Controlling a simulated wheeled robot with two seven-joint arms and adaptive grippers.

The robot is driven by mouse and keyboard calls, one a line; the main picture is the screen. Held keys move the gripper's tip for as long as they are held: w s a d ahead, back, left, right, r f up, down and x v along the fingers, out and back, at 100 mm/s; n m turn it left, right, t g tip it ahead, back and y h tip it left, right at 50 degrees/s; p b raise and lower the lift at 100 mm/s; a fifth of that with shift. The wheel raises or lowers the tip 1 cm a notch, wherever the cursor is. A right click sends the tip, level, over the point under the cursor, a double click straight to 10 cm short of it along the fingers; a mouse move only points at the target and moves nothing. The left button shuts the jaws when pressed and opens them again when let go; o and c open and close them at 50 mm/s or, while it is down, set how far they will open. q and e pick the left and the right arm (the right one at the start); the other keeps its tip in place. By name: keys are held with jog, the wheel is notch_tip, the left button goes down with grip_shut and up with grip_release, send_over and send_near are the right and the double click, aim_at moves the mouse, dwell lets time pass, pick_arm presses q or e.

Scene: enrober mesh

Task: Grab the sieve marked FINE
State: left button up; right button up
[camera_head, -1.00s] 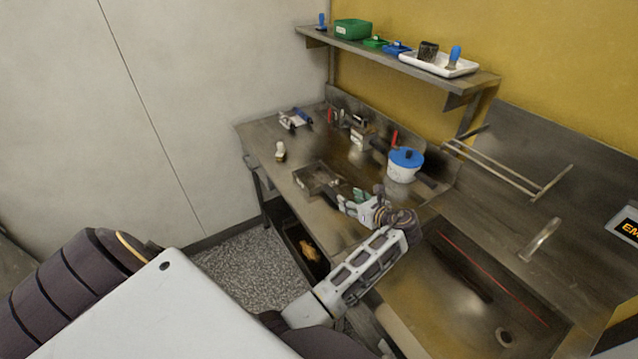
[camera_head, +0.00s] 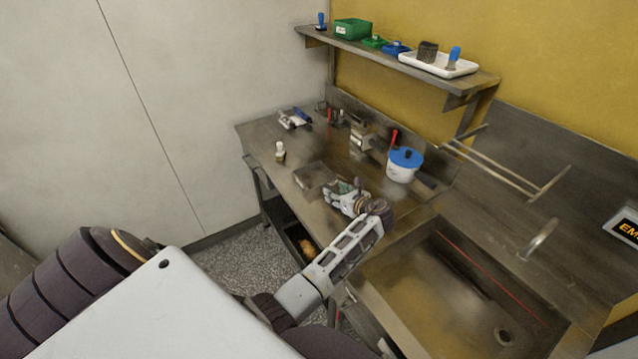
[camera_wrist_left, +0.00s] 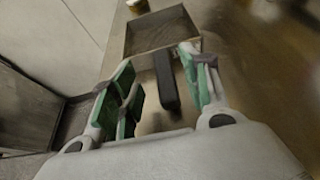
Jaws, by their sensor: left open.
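A shallow square metal sieve (camera_head: 313,176) lies on the steel worktop; I cannot read any marking on it. In the left wrist view the sieve's box-like frame (camera_wrist_left: 163,33) lies just beyond the fingertips. Its dark handle (camera_wrist_left: 166,80) points back towards my palm, between the two fingers as seen from the wrist. My left gripper (camera_head: 343,187), with green finger pads, is open by the handle side of the sieve. In the left wrist view the open left gripper (camera_wrist_left: 160,75) shows a gap on each side of the handle. My right gripper is not in view.
A white pot with a blue lid (camera_head: 404,165) stands behind my gripper. A metal box-shaped item (camera_head: 362,138) is at the back, and a small pale-topped item (camera_head: 280,151) stands near the left edge. The sink (camera_head: 470,290) is to the right. A shelf (camera_head: 400,62) hangs above.

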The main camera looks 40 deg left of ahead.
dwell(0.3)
pick_arm(q)
jog(key=shift+p+x, duration=0.35)
jog(key=shift+x, duration=2.25)
jog(key=shift+d+f, duration=0.1)
jog(key=shift+f, duration=0.05)
jog(key=shift+c, duration=0.4)
grip_shut()
